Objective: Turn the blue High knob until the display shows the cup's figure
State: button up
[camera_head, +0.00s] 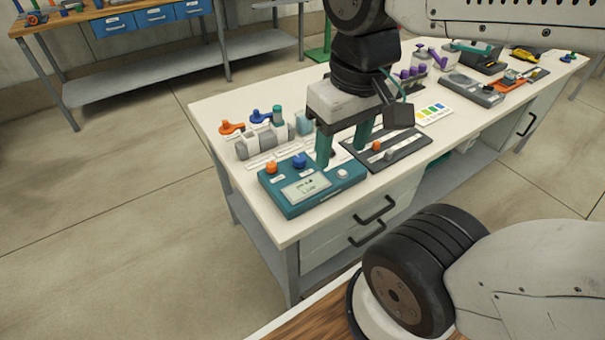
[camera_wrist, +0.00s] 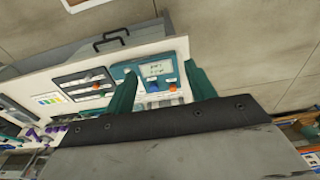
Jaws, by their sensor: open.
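The teal meter box (camera_head: 310,186) sits at the near left corner of the bench, with a grey display (camera_head: 306,187) whose figures are too small to read. An orange knob (camera_head: 271,168) and the blue knob (camera_head: 299,161) stand along its back edge, with a white knob at its right. The meter (camera_wrist: 136,69) and blue knob (camera_wrist: 152,87) also show in the wrist view. My gripper (camera_head: 342,155) is open and empty, its teal fingers pointing down above and behind the meter's right side, apart from the blue knob. I cannot identify a labelled cup or its figure.
Valves with orange and blue handles (camera_head: 231,128) stand behind the meter. A dark panel (camera_head: 405,148) with small knobs lies to its right, a colour chart (camera_head: 433,114) beyond it. More instruments crowd the far bench end.

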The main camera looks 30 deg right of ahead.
jog(key=w+d+f+n+g+h, duration=0.1)
jog(key=w+f+n+g, duration=0.15)
jog(key=w+f, duration=0.45)
jog(key=n+h, duration=0.3)
jog(key=n, duration=0.8)
send_near(299, 158)
jog(key=f, duration=0.2)
jog(key=x, duration=0.6)
jog(key=shift+s+d+f, duration=0.15)
jog(key=shift+d, duration=0.35)
jog(key=c, duration=1)
